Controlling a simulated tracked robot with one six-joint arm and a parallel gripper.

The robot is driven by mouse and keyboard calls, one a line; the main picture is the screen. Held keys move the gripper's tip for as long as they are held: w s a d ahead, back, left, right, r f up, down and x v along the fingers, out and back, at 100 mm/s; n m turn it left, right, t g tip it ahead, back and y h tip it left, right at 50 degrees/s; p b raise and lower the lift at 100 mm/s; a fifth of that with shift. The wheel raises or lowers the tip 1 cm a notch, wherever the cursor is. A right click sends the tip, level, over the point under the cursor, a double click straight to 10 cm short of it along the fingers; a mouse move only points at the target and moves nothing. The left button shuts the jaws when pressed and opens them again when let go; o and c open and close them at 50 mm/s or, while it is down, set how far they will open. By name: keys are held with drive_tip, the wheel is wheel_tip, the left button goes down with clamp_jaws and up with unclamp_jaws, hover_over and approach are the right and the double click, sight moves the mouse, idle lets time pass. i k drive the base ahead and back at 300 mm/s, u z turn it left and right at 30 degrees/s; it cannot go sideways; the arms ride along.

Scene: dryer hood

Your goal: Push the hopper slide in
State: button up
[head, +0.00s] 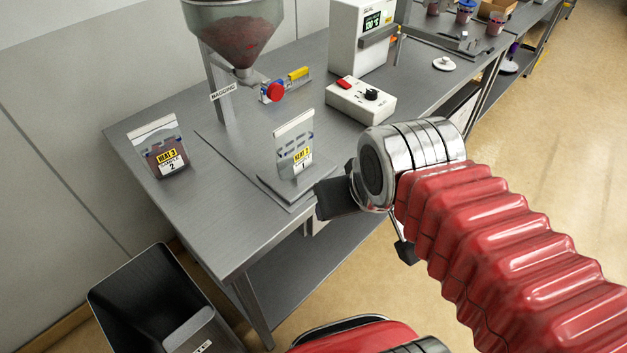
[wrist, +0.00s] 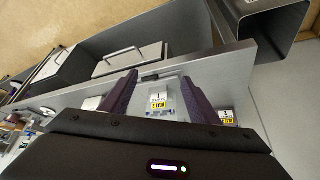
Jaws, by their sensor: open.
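The hopper (head: 236,28) is a clear funnel of reddish flakes above the steel bench at the upper left. At its outlet are a red round knob (head: 274,91) and a yellow-ended bar (head: 298,73), which look like the slide; how far it sticks out is hard to tell. My gripper (head: 368,226) is open at the bench's front edge, well in front and to the right of the slide, touching nothing that I can see. In the wrist view my open gripper (wrist: 160,78) has a labelled bag below, between its fingers. The hopper is not seen there.
A clear bag labelled 1 (head: 293,147) stands on a plate near the bench front. A filled bag labelled 2 (head: 161,150) stands at left. A control box (head: 360,99) and a sealer (head: 357,40) stand behind. A black bin (head: 145,290) is on the floor.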

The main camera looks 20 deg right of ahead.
sight(290, 190)
drive_tip(key=z, duration=0.4)
drive_tip(key=k, duration=1.05)
drive_tip(key=u, duration=0.7)
drive_tip(key=i, duration=1)
drive_tip(key=u, duration=0.05)
